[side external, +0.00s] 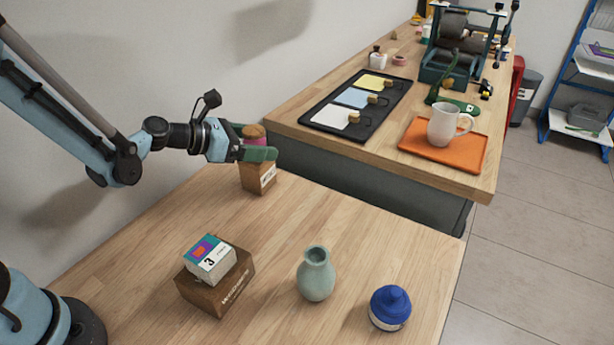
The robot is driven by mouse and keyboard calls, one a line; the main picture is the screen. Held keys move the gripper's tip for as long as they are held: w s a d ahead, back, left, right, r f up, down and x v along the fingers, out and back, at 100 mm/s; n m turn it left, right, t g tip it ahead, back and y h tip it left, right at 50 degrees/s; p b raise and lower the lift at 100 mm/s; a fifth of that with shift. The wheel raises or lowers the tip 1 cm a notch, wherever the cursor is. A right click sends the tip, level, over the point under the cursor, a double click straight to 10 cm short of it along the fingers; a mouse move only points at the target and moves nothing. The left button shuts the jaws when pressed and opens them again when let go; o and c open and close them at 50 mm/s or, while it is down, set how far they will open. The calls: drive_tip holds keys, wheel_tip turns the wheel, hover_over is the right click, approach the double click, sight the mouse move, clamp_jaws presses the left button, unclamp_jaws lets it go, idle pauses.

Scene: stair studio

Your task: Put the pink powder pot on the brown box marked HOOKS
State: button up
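The pink powder pot (255,141), with a brown lid, is at the top of a brown box (256,180) near the wall. The box has a white label with dark marks too small to read. My gripper (262,154) has green fingers at the pot's sides, just above the box. The near finger hides the pot's lower part and the box's top edge, so I cannot tell whether the pot rests on the box or whether the fingers press on it. Another brown box (230,294), with pale lettering, stands in front and bears a small white carton (210,262) marked 3.
The table's middle is clear. The far bench holds a black tray (352,131) with coloured cards and an orange tray (415,157) with a white mug (443,127).

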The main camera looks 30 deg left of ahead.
sight(244, 142)
drive_tip(key=shift+r, duration=0.2)
drive_tip(key=v, duration=0.7)
drive_tip(key=shift+s, duration=0.25)
drive_tip(key=shift+s+d+r+m, duration=0.1)
drive_tip(key=shift+s+d+m, duration=0.1)
drive_tip(key=shift+m, duration=0.6)
drive_tip(key=s+r+m+g+y, duration=0.1)
drive_tip(key=s+m, duration=0.5)
drive_tip(key=m, duration=0.8)
drive_tip(key=s+r+m+g+y, duration=0.1)
drive_tip(key=s+m+g+y, duration=0.2)
drive_tip(key=m, duration=1.1)
drive_tip(key=s+y, duration=0.3)
drive_tip(key=shift+s, duration=0.25)
